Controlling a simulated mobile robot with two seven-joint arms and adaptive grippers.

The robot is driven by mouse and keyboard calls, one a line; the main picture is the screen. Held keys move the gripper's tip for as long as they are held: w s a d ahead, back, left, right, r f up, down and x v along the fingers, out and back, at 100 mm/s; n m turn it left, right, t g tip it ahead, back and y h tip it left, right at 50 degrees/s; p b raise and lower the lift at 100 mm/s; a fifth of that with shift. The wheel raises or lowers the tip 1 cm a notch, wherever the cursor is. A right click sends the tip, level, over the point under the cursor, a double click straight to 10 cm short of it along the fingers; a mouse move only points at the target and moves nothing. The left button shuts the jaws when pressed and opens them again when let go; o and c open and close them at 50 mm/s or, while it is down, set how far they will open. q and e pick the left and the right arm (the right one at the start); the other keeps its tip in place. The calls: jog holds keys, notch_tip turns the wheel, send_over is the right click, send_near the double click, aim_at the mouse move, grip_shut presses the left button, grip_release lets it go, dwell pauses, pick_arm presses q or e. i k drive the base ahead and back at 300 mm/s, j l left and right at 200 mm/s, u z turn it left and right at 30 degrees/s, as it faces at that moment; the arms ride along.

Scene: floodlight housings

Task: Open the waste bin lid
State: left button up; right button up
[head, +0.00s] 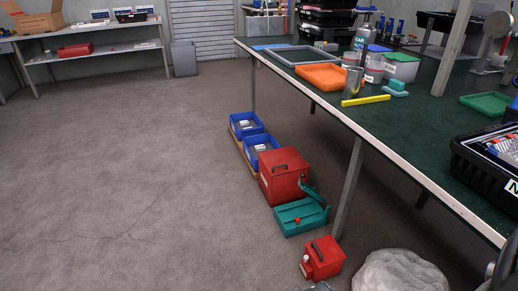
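A grey upright bin (184,59) stands on the floor at the back, in front of the roller shutter and to the right of the back-left table. It looks like the waste bin. It is small and far off, and I cannot tell whether its top is a shut lid.
A long green-topped workbench (425,115) fills the right side, with trays, tubs and bottles on it. Blue bins (245,124), red boxes (284,174) and a teal tray (301,217) stand on the floor along its edge. The concrete floor (120,170) at left is clear.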

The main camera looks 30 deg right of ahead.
aim_at(280, 161)
jog(key=i, duration=1.75)
jog(key=i+z, duration=0.35)
jog(key=i+j+z, duration=0.15)
jog(key=z, duration=0.2)
jog(key=i+j+z, duration=0.2)
jog(key=i+z, duration=0.15)
jog(key=z, duration=1.85)
